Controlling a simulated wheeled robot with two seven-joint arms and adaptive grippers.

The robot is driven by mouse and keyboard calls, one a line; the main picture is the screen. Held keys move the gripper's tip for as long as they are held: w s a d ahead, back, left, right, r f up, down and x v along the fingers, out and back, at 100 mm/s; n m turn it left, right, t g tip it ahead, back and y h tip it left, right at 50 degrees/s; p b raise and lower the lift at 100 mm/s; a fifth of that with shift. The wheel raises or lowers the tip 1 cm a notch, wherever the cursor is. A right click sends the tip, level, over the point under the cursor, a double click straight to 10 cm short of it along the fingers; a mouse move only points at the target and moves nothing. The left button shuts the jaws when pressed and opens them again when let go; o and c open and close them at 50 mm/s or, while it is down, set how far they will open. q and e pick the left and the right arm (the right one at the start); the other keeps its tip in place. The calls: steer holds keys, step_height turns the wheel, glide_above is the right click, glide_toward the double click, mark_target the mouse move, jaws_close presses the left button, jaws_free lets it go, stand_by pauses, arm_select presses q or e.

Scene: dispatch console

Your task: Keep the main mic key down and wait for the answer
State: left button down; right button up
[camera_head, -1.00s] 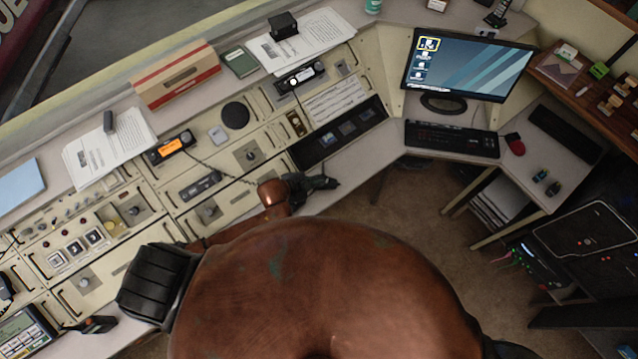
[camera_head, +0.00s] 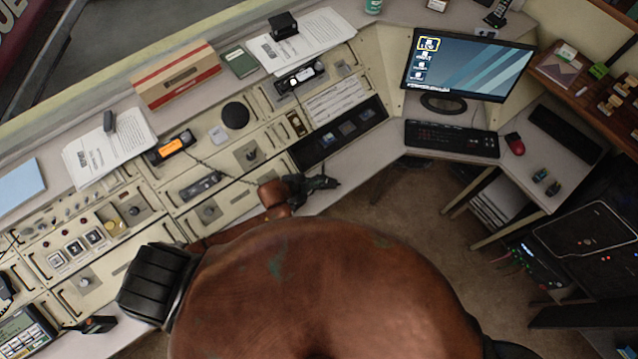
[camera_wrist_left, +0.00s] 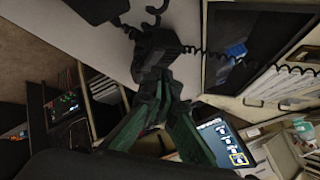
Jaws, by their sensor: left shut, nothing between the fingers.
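My left gripper (camera_head: 322,183) is at the front edge of the console desk, partly behind my copper-coloured arm. In the left wrist view its dark green fingers (camera_wrist_left: 165,82) are closed together, with nothing between them. Their tips meet at a black microphone body (camera_wrist_left: 155,48) with a coiled cord; they look to be touching it. The mic's key is hidden by the fingers, so I cannot tell how far down it is. In the head view, the gripper covers most of the mic. My right gripper is not in view.
A radio with an orange display (camera_head: 172,147) is on the console, with a coiled cord running toward my gripper. A monitor (camera_head: 466,66), keyboard (camera_head: 452,138) and red mouse (camera_head: 515,143) stand at the right. A red-and-tan box (camera_head: 176,78) and papers lie along the back ledge.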

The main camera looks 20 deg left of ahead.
arm_select(q)
steer(key=shift+f, duration=0.1)
stand_by(0.4)
steer(key=shift+f, duration=0.45)
stand_by(1.2)
steer(key=shift+r, duration=0.1)
stand_by(1.2)
steer(key=shift+r+p, duration=0.85)
steer(key=shift+p, duration=0.05)
step_height(320, 180, up, 5)
steer(key=p, duration=0.5)
stand_by(0.4)
